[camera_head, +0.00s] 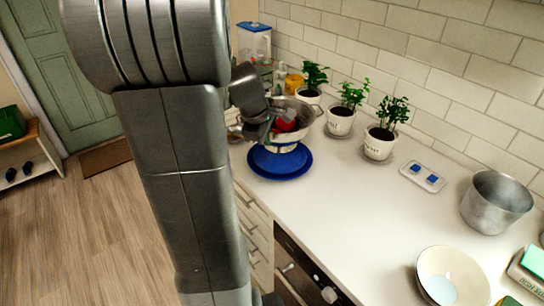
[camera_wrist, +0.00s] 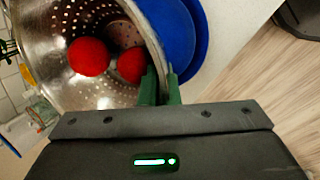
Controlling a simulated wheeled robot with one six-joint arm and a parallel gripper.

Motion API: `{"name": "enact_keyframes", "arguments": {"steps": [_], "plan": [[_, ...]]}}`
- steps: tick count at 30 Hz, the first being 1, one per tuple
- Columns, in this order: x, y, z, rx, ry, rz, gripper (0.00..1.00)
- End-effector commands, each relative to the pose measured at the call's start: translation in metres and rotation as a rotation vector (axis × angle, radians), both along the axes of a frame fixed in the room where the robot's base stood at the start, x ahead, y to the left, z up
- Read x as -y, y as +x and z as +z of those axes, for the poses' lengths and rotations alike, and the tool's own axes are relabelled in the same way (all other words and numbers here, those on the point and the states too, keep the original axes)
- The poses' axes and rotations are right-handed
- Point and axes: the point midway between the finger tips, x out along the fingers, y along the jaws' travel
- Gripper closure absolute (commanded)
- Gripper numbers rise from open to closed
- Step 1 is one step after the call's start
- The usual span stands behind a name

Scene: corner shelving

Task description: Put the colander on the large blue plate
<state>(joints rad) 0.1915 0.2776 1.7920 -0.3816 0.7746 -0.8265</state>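The metal colander (camera_head: 306,108) is at the far part of the counter, over the large blue plate (camera_head: 280,172). Red round things (camera_wrist: 90,56) lie inside it, and a red patch also shows in the head view (camera_head: 287,125). In the wrist view the perforated colander (camera_wrist: 58,92) is at the left, with the blue plate (camera_wrist: 199,40) behind its rim. My gripper (camera_wrist: 160,82) has its green fingers on either side of the colander's rim and looks shut on it. My arm hides part of the colander in the head view. I cannot tell whether the colander touches the plate.
Potted plants (camera_head: 378,143) stand along the tiled wall, right of the colander. A small tray with blue squares (camera_head: 423,177), a metal pot (camera_head: 496,202) and a cream bowl (camera_head: 425,268) are nearer on the right. The middle of the counter (camera_head: 340,210) is clear.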

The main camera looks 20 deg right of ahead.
Motion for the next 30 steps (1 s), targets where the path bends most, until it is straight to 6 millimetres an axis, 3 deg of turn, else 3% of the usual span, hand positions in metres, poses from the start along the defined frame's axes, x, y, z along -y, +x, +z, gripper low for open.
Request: {"name": "enact_keyframes", "arguments": {"steps": [13, 26, 30], "plan": [[0.000, 0.000, -0.057, -0.001, 0.001, 0.000, 1.00], [0.000, 0.000, -0.065, 0.002, 0.000, 0.000, 1.00], [0.000, 0.000, -0.064, 0.001, 0.001, -0.001, 0.76]]}}
